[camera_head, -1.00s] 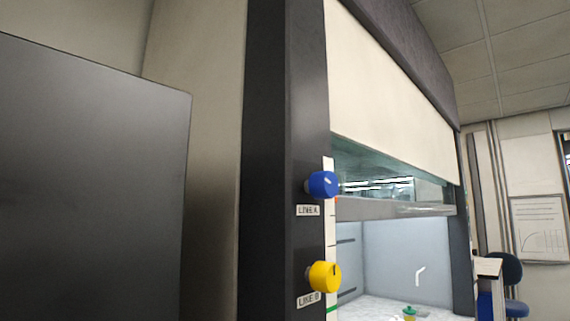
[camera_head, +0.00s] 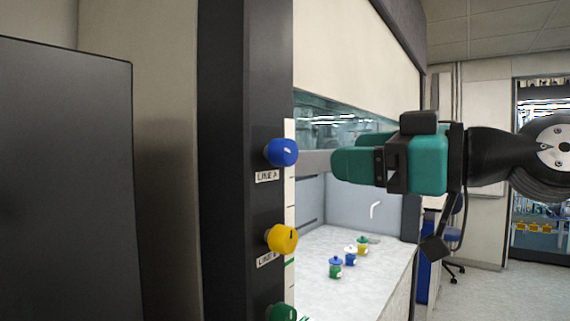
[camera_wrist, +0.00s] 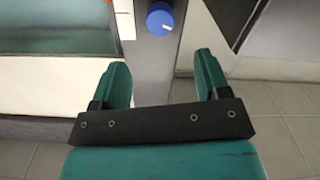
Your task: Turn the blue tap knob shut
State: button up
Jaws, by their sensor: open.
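The blue tap knob (camera_head: 283,152) sticks out from the dark post of the fume hood, above a label reading LINE A. It has a pale pointer mark on its face. In the wrist view the blue knob (camera_wrist: 160,18) is near the top edge, beyond my fingertips and slightly left of the middle between them. My gripper (camera_head: 338,164) is to the right of the knob in the head view, at nearly the same height, with a gap between. In the wrist view my gripper's two green fingers (camera_wrist: 160,66) are spread, with nothing between them.
A yellow knob (camera_head: 282,239) and a green knob (camera_head: 283,312) sit below on the same post (camera_head: 222,180). Several small lidded jars, one green and blue (camera_head: 336,268), stand on the hood's worktop (camera_head: 320,243). A dark panel (camera_head: 65,180) stands at the left.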

aim_at(291, 151)
jog(key=p+x, duration=0.6)
jog(key=x, duration=0.4)
jog(key=shift+w+a+r, duration=0.15)
jog(key=shift+w+a, duration=0.1)
jog(key=shift+a, duration=0.1)
jog(key=shift+w+a+p, duration=0.25)
jog(key=shift+a+p, duration=0.05)
jog(key=shift+p, duration=0.05)
jog(key=shift+c, duration=0.2)
jog(key=c, duration=0.9)
